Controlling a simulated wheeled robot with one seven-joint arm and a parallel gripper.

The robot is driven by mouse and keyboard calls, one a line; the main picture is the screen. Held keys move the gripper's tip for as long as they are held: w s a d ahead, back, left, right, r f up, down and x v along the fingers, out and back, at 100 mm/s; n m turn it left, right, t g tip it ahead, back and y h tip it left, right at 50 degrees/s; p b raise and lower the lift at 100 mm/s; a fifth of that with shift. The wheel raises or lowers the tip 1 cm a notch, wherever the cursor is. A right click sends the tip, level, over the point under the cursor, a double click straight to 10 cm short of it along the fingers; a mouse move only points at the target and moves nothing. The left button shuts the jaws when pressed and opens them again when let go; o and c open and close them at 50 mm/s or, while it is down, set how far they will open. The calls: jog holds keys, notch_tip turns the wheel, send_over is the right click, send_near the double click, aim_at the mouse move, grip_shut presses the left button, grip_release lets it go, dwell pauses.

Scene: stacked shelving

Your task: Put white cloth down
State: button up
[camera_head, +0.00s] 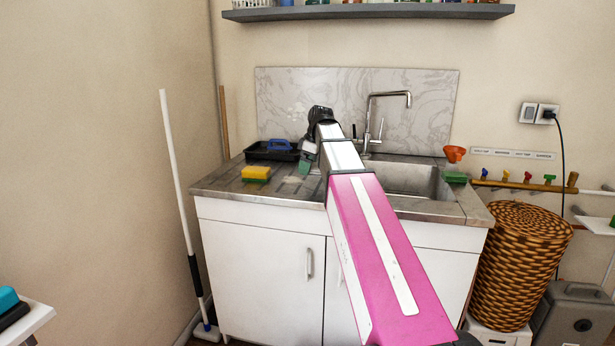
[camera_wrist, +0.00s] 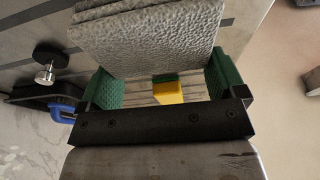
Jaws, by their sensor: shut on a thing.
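The white cloth (camera_wrist: 145,38) is a folded, pale, textured stack in the wrist view. My gripper (camera_wrist: 164,82) has green finger pads on either side of the cloth's near end and is shut on it. In the head view my gripper (camera_head: 306,161) is over the left part of the sink counter, pointing down. A small pale patch just below it may be the cloth, but it is too small to tell. Whether the cloth touches the counter is not clear.
A yellow and green sponge (camera_head: 256,173) lies left of my gripper. A black tray (camera_head: 271,152) with a blue-handled brush stands behind it. The sink basin (camera_head: 412,180) and tap (camera_head: 377,120) are to the right. The counter's front left is clear.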

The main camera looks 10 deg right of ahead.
aim_at(308, 183)
jog(key=shift+w+d+f, duration=0.2)
jog(key=shift+w+f, duration=0.15)
jog(key=shift+w, duration=0.1)
jog(key=shift+f, duration=1.9)
jog(key=shift+f, duration=0.2)
jog(key=o, duration=0.7)
jog(key=shift+r, duration=0.2)
jog(key=v, duration=1.1)
jog(key=shift+s+d+r, duration=0.1)
jog(key=shift+r, duration=0.4)
